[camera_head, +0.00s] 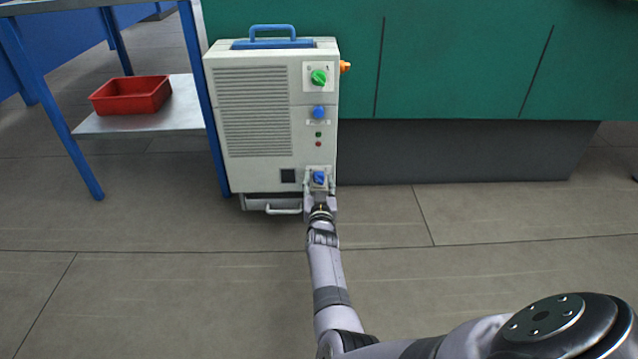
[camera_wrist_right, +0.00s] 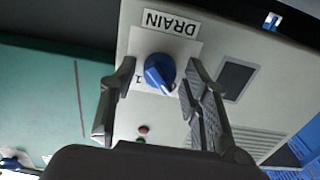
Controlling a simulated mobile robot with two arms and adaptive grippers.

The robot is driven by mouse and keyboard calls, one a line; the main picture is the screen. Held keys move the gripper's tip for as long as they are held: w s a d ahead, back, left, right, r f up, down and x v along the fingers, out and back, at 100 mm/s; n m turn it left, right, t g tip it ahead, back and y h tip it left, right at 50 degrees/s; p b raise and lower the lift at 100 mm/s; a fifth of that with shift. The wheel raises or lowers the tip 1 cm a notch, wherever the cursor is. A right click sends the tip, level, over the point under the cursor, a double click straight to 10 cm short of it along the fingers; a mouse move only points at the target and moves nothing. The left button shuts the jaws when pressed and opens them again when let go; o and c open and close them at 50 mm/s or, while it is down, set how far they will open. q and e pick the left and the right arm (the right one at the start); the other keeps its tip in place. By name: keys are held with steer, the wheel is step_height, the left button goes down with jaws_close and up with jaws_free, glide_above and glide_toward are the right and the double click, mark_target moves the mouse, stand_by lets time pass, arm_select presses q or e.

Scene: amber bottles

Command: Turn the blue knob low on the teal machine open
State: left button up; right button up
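The low blue knob (camera_head: 319,177) is on the front of a cream cabinet (camera_head: 262,165), which stands against a large teal body (camera_head: 455,60). In the right wrist view the knob (camera_wrist_right: 160,73) sits below a label reading DRAIN (camera_wrist_right: 171,22), shown upside down; its pointer aims toward the lower right of that picture. My right gripper (camera_head: 320,184) is at the knob, its fingers on either side. The right wrist view shows it open (camera_wrist_right: 161,68), with gaps between both fingers and the knob. My left gripper is not in view.
Higher on the cabinet are a green knob (camera_head: 318,77), another blue knob (camera_head: 319,113) and an orange part (camera_head: 345,66) at the side. A handle (camera_head: 284,210) sticks out below. A blue-legged table (camera_head: 207,110) with a red bin (camera_head: 131,95) stands left. Floor at right is clear.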

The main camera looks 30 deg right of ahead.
jaws_close()
stand_by(0.3)
steer(key=m+p, duration=0.1)
steer(key=m, duration=0.2)
steer(key=shift+p, duration=0.3)
steer(key=m+p, duration=0.1)
steer(key=m, duration=0.2)
steer(key=shift+m, duration=0.3)
steer(key=m, duration=0.5)
steer(key=shift+m, duration=0.3)
steer(key=m+b, duration=0.1)
steer(key=m, duration=0.4)
steer(key=shift+m, duration=0.3)
